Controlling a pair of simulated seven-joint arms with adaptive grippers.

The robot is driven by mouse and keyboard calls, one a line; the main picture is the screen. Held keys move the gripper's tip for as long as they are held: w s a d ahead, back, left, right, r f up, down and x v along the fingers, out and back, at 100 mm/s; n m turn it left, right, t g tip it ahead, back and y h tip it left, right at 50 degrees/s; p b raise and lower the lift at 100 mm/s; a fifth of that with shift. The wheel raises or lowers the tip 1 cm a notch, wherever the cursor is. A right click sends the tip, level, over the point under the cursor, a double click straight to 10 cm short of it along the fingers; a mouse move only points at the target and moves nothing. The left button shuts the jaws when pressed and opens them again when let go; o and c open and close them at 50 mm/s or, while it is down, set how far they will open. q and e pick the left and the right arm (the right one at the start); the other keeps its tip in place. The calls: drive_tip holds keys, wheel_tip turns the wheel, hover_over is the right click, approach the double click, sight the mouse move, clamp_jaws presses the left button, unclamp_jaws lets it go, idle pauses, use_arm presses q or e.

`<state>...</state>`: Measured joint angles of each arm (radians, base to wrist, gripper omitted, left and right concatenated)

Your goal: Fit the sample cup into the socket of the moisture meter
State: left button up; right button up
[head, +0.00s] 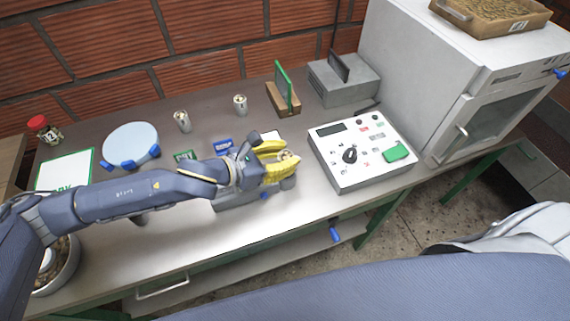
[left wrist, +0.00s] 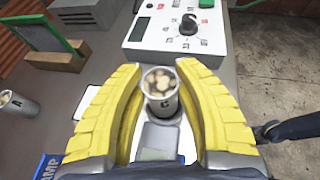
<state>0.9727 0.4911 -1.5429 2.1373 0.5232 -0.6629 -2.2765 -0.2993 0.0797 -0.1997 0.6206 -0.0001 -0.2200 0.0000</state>
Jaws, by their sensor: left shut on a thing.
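My left gripper (head: 284,158) has yellow fingers and is shut on a small metal sample cup (left wrist: 161,105). The cup is upright, filled with pale beans, and bears a dark letter on its side. In the head view only a little of it shows between the fingertips. The moisture meter (head: 340,173) is a white box just right of the gripper, with a display, a dark knob and a green part on top. It also shows in the left wrist view beyond the fingertips (left wrist: 150,32). The cup is apart from it. I cannot make out the socket clearly.
Two other metal cups (head: 182,121) (head: 240,104) stand behind my left arm. A wooden block with a green panel (head: 284,92) and a grey device (head: 343,82) stand at the back. A white oven (head: 410,75) is at the right. A grey device (head: 235,200) lies partly under the gripper.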

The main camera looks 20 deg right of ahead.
use_arm(q)
drive_tip(key=shift+f, duration=1.9)
drive_tip(key=shift+f, duration=0.15)
drive_tip(key=o, duration=1.2)
drive_tip(key=shift+r, duration=0.2)
drive_tip(key=v, duration=1.2)
drive_tip(key=shift+w+a, duration=0.1)
drive_tip(key=shift+w, duration=0.05)
